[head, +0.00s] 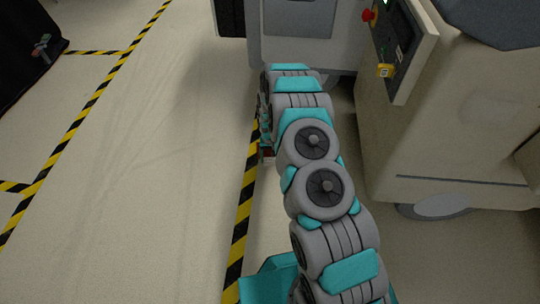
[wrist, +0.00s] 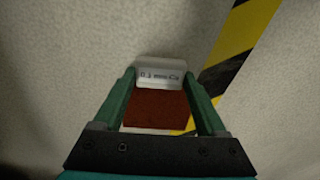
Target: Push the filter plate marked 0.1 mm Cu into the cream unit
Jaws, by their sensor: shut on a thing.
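The filter plate (wrist: 157,108) is in the wrist view, a reddish-brown sheet with a pale tab at its far end. The tab reads 0.1 mm Cu. My gripper (wrist: 158,76) is shut on the plate, with one green finger along each side, and holds it over the floor. In the head view my arm mostly hides the gripper; a small reddish bit shows beside the arm. A large cream unit (head: 450,150) stands at the right of the head view, apart from my gripper.
A control panel (head: 405,45) with a red button (head: 369,15) juts from the cream unit. A pale grey cabinet (head: 305,45) stands at the top. A black covered cart (head: 25,50) is at upper left. Yellow-black tape (head: 240,215) marks the floor; the left floor is clear.

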